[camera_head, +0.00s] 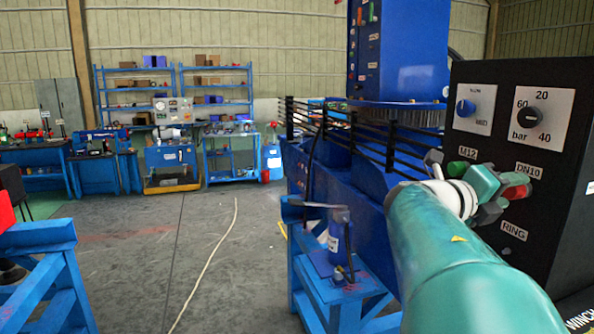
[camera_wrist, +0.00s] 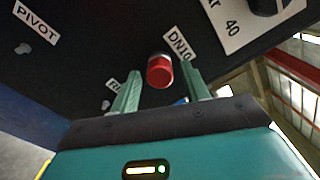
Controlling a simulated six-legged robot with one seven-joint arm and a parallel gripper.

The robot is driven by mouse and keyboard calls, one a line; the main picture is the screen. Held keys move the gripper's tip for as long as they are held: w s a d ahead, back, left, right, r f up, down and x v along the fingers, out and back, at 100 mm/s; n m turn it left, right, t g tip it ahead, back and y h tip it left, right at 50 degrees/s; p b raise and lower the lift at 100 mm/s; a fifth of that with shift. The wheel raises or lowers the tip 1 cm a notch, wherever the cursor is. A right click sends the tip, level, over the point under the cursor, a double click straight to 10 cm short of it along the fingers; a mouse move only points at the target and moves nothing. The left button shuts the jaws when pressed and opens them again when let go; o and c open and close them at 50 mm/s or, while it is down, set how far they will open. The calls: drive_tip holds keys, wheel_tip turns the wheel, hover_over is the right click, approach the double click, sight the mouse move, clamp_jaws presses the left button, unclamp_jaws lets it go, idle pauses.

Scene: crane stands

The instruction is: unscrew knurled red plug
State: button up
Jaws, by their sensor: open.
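The red plug (camera_wrist: 160,70) sticks out from the black panel (camera_wrist: 95,60) just below the DN10 label (camera_wrist: 179,43) in the wrist view. In the head view the red plug (camera_head: 514,192) shows at the right, partly hidden by my gripper. My gripper (camera_wrist: 162,88) is open, with one green finger on each side of the plug's lower end. Gaps show between the fingers and the plug, and nothing is held. I cannot make out the knurling or how far the plug is screwed in.
A green plug (camera_head: 457,168) sits left of the red one, under the M12 label. A bar dial (camera_head: 533,116) and a blue knob (camera_head: 465,107) are above. A blue stand (camera_head: 335,290) with a blue bottle (camera_head: 340,243) is lower left. A hose (camera_head: 209,262) lies on open floor.

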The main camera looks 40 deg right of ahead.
drive_tip(key=m, duration=2.2)
drive_tip(key=shift+m, duration=0.4)
drive_tip(key=m, duration=0.3)
drive_tip(key=shift+m, duration=0.3)
drive_tip(key=m, duration=0.4)
